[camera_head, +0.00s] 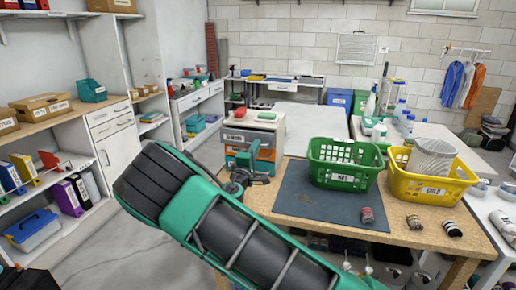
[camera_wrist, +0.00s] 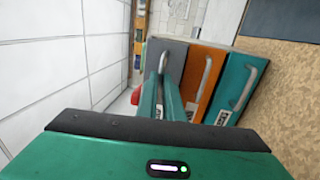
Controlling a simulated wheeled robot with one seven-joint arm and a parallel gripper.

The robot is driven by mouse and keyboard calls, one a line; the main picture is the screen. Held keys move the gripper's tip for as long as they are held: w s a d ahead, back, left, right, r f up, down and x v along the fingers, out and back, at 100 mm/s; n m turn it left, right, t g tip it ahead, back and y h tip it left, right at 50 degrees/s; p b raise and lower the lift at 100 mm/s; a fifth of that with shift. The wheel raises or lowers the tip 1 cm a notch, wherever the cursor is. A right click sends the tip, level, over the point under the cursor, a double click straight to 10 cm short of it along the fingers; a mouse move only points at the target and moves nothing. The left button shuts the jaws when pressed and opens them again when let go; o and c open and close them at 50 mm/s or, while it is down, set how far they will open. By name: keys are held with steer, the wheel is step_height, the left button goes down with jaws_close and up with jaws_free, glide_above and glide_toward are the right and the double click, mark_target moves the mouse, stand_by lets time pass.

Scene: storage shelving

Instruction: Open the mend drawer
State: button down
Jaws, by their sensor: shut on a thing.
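A small drawer unit stands beside the workbench, with a grey drawer (camera_wrist: 174,56), an orange drawer (camera_wrist: 203,78) and a teal drawer (camera_wrist: 238,88) in the wrist view. In the head view the grey drawer (camera_head: 246,136) is the top one, with the orange drawer (camera_head: 264,154) below it. Each has a pale bar handle. The labels are too small to read, so I cannot tell which one says mend. My gripper (camera_wrist: 163,78) is shut on the grey drawer's handle (camera_wrist: 163,62). My fingers partly cover that drawer's front.
Open floor (camera_head: 110,245) lies left of my arm, before the white cabinets (camera_head: 120,150).

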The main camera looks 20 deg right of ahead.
steer(key=r+v, duration=0.1)
steer(key=v, duration=0.7)
steer(key=shift+s, duration=0.2)
steer(key=shift+f, duration=0.1)
steer(key=c, duration=1.9)
jaws_free()
steer(key=shift+a, duration=0.1)
steer(key=v, duration=1)
steer(key=shift+s+a, duration=0.15)
steer(key=shift+a, duration=0.05)
